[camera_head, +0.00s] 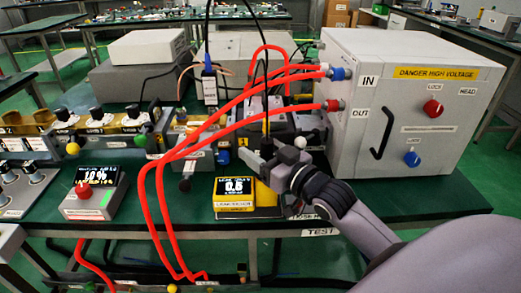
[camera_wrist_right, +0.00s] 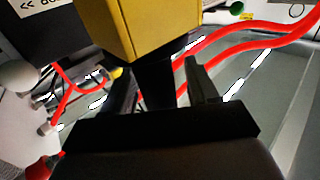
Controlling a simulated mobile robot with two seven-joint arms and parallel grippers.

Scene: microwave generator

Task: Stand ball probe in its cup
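My right gripper (camera_head: 262,160) reaches in from the lower right, just behind the yellow meter (camera_head: 235,194). Its fingers stand apart in the right wrist view (camera_wrist_right: 165,85), with a dark upright part (camera_wrist_right: 155,80) between them. A gap shows beside the right-hand finger, and no firm hold is visible. A white ball (camera_head: 300,143) shows beside the gripper; a pale ball (camera_wrist_right: 18,76) also shows at the left of the wrist view. I cannot tell for sure whether it is the ball probe's. The cup cannot be made out. My left gripper is out of view.
The grey high-voltage cabinet (camera_head: 400,110) stands to the right. Thick red cables (camera_head: 190,150) loop from it across the bench and over its front edge. A red-button control box (camera_head: 92,195) sits at the left. Green bench top is clear between it and the meter.

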